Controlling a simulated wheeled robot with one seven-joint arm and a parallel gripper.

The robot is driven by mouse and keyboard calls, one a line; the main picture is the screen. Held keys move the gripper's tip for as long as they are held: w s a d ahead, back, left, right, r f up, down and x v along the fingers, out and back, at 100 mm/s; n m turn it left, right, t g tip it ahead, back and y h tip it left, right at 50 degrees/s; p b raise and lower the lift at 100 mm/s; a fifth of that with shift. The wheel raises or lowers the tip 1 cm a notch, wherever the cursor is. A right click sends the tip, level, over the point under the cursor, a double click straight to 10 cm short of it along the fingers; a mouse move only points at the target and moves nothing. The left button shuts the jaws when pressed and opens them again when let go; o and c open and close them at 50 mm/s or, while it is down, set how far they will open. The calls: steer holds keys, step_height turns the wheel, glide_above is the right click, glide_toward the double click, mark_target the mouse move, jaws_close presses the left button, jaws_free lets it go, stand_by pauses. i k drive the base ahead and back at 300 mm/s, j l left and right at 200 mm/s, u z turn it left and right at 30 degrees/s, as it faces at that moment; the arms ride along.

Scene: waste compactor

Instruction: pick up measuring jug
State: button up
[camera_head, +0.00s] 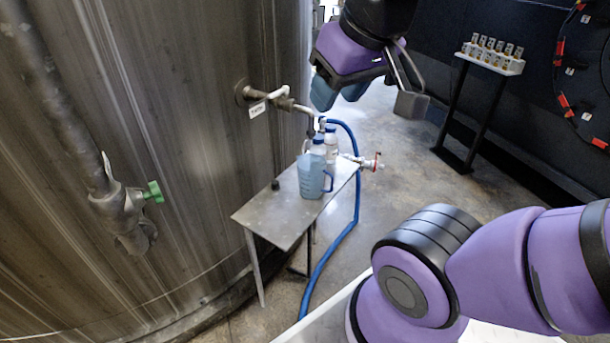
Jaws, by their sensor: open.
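The measuring jug (312,177) is pale translucent blue with a darker blue handle on its right side. It stands upright on a small metal side table (270,217), near the far end. My gripper (366,97) hangs above and to the right of the jug in the picture, apart from it. Its jaws are spread, and no object shows between them. The jug's far side is hidden.
Blue-capped bottles (331,147) stand close behind the jug. A tap (295,104) juts from the large steel tank (190,130) above the table. A small black object (275,185) lies left of the jug. A blue hose (343,238) runs along the table's right side.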

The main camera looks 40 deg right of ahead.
mark_target(311, 172)
steer(key=l+u, duration=0.3)
steer(key=l, duration=0.65)
steer(key=k+l+u, duration=0.1)
steer(key=l+u, duration=0.2)
steer(key=l, duration=0.65)
